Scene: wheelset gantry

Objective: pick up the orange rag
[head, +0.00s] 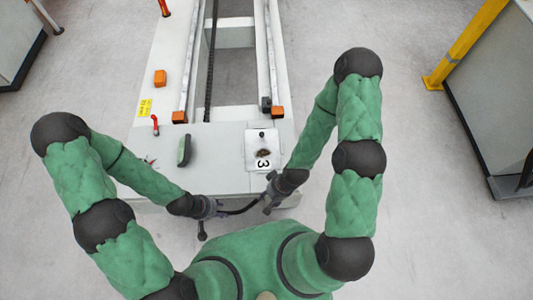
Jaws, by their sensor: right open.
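A small orange piece (160,77) lies on the left side of the light grey gantry bed in the head view; it looks like a folded rag, but it is too small to be sure. My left gripper (203,222) is at the near edge of the bed, well short of the orange piece; its fingers are too small to tell open from shut. My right gripper (270,195) is open at the near edge, to the right of the left one and below the white numbered plate. The orange piece is apart from both grippers.
Orange blocks (179,117) and (277,111) sit at the rail ends. A yellow post (466,42) stands at right.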

